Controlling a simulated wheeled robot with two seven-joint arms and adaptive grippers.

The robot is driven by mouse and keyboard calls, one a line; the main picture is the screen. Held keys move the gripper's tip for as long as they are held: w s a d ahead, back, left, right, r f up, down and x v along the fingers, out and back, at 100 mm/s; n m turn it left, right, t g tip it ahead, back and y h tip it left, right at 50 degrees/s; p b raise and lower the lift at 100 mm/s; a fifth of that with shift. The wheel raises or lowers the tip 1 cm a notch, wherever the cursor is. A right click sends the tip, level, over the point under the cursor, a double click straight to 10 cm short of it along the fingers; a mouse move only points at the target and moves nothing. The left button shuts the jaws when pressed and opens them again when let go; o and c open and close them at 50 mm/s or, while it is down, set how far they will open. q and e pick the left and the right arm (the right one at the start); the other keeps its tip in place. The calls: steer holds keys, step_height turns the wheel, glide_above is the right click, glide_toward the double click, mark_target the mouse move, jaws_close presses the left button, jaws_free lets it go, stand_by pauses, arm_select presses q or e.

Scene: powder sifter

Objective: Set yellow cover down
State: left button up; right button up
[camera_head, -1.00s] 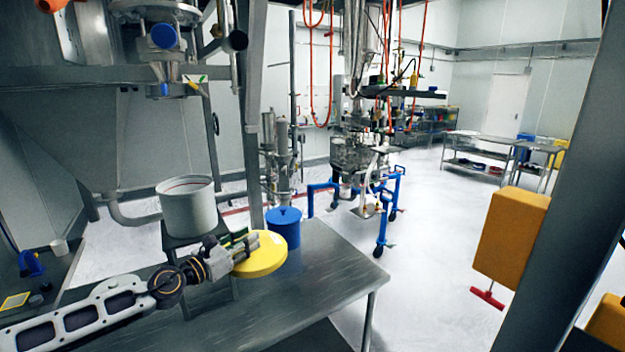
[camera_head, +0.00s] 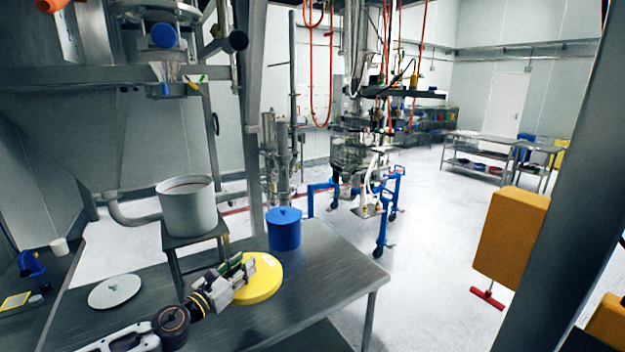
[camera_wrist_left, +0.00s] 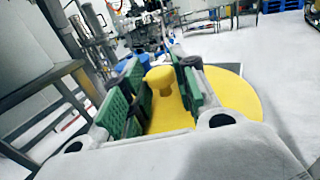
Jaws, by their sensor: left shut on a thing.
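The yellow cover (camera_head: 262,285) is a round disc with a knob in its centre. It is at the metal table (camera_head: 335,262), in front of the blue container; I cannot tell whether its underside touches the table top. My left gripper (camera_head: 243,268) comes in from the left and is shut on the cover's knob. In the left wrist view the yellow knob (camera_wrist_left: 160,80) stands between the green finger pads, with the disc (camera_wrist_left: 228,95) spreading out beneath. My right gripper is not in view.
A blue lidded container (camera_head: 284,232) stands on the table just behind the cover. A grey pot (camera_head: 189,212) sits on a stand at the left. A pale round lid (camera_head: 115,291) lies on the table's left part. The table's right end is clear.

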arm_select(q)
steer(key=s+a+f+n+t+y, duration=0.2)
steer(key=s+f+n+y, duration=0.3)
steer(key=s+f, duration=1.1)
steer(key=shift+f+y+b, duration=0.45)
steer(key=shift+f+y, duration=0.8)
steer(key=shift+y, duration=0.35)
steer(key=shift+s+a, duration=0.1)
steer(key=shift+a, duration=0.05)
stand_by(1.1)
